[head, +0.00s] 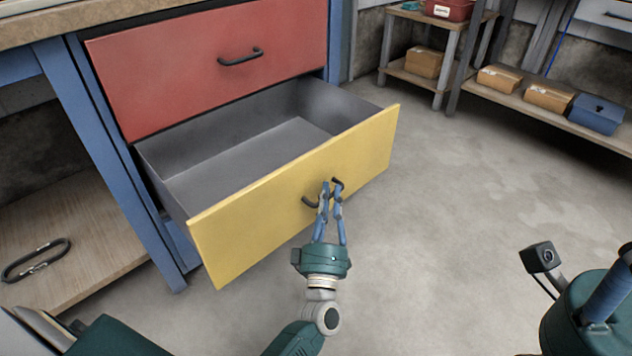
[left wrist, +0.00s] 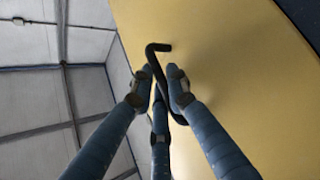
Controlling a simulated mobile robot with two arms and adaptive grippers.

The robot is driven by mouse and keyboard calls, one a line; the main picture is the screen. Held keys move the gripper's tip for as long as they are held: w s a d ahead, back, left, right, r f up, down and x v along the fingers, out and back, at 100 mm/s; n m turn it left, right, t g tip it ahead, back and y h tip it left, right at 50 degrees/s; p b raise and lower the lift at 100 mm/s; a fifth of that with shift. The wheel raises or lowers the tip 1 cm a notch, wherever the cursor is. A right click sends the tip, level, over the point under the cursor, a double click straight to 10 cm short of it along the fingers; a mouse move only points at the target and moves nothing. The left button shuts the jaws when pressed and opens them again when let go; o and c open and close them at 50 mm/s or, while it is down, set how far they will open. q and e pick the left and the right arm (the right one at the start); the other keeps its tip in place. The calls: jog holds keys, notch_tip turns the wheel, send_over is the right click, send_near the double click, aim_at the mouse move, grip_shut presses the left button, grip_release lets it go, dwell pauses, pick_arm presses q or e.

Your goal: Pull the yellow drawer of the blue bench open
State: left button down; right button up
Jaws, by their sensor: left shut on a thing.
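The yellow drawer (head: 290,195) of the blue bench (head: 100,140) stands well out from the frame, and its grey inside looks empty. Its dark handle (head: 309,202) is on the front panel. My left gripper (head: 331,188) is shut on this handle. In the left wrist view, the blue fingers close around the dark bar (left wrist: 157,62) in front of the yellow panel (left wrist: 225,70).
A shut red drawer (head: 205,65) with a dark handle is above the yellow one. A black looped item (head: 36,260) lies on the bench's low wooden shelf (head: 75,225). Shelves with cardboard boxes (head: 549,97) and a blue box (head: 597,114) stand at the back right. The concrete floor (head: 450,220) is clear.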

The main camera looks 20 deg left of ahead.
pick_arm(q)
jog(key=shift+s+d+f, duration=0.1)
jog(key=shift+s+d, duration=0.05)
jog(key=shift+d, duration=0.15)
jog(key=c, duration=1.9)
grip_release()
jog(key=shift+c, duration=0.2)
jog(key=v, duration=1.2)
